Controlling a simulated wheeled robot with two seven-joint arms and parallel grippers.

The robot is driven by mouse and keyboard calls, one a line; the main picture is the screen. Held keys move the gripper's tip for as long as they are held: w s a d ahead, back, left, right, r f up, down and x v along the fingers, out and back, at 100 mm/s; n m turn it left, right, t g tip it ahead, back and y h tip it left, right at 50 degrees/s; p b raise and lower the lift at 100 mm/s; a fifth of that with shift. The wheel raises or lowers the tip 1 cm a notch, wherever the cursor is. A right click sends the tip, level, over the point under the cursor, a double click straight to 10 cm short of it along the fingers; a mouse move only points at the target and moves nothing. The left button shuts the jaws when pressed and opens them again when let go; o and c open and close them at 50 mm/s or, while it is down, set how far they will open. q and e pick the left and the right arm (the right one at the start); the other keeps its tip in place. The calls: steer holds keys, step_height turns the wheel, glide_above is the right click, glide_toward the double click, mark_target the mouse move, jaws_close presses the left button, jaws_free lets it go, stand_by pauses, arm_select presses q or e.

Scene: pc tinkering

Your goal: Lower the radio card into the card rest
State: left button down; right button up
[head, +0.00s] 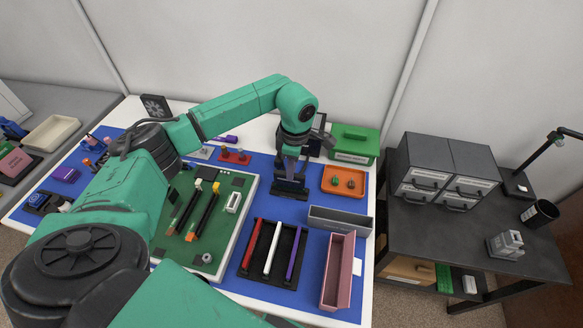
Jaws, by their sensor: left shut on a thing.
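My left gripper (289,176) points down over the right part of the blue mat, shut on a small dark card, the radio card (291,187). The card hangs upright below the fingers, and the gripper and wrist partly cover it. I cannot make out the card rest clearly; the dark shape under the card may be part of it. I cannot tell whether the card touches anything below. My right gripper is not in view.
A green circuit board (222,238) lies left of the gripper. An orange tray (345,181) is close on its right, a grey bin (340,221) and pink bin (338,270) nearer. A black tray (257,270) holds coloured sticks. A green box (354,143) stands behind.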

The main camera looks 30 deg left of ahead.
arm_select(q)
steer(key=c, duration=0.7)
jaws_free()
steer(key=shift+c, duration=0.2)
steer(key=r+p, duration=0.3)
steer(key=r, duration=0.2)
steer(key=shift+d+r+p, duration=0.1)
steer(key=shift+d+p, duration=0.1)
steer(key=shift+p, duration=0.15)
steer(key=shift+r, duration=0.1)
step_height(320, 180, up, 14)
steer(key=b, duration=0.1)
steer(key=shift+d+r, duration=0.2)
steer(key=shift+d, duration=0.2)
